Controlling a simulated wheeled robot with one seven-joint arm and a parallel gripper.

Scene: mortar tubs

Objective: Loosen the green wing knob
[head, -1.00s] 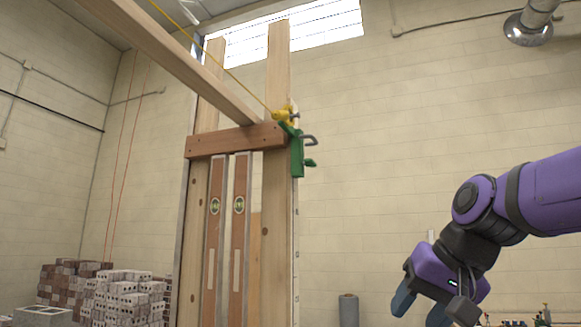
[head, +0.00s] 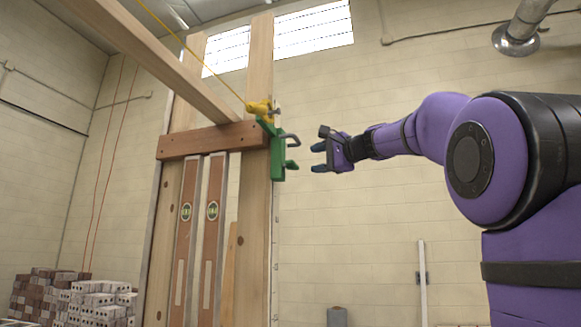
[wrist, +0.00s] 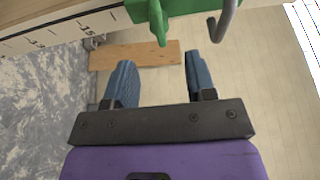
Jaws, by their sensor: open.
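The green wing knob (head: 291,165) sticks out to the right from the lower part of a green bracket (head: 277,158) on the edge of the upright timber. In the wrist view the knob (wrist: 159,28) points down from the bracket at the top, just beyond and roughly between the fingertips. A grey metal hook (head: 293,138) sits above it on the bracket. My gripper (head: 317,158) is open and empty, to the right of the knob, with a gap between them. Its two blue fingers also show in the wrist view (wrist: 158,70).
A yellow fitting (head: 259,107) with a taut yellow line sits just above the bracket. A wooden crosspiece (head: 205,140) and two spirit levels lie left of it. A measuring scale (wrist: 60,35) runs along the timber.

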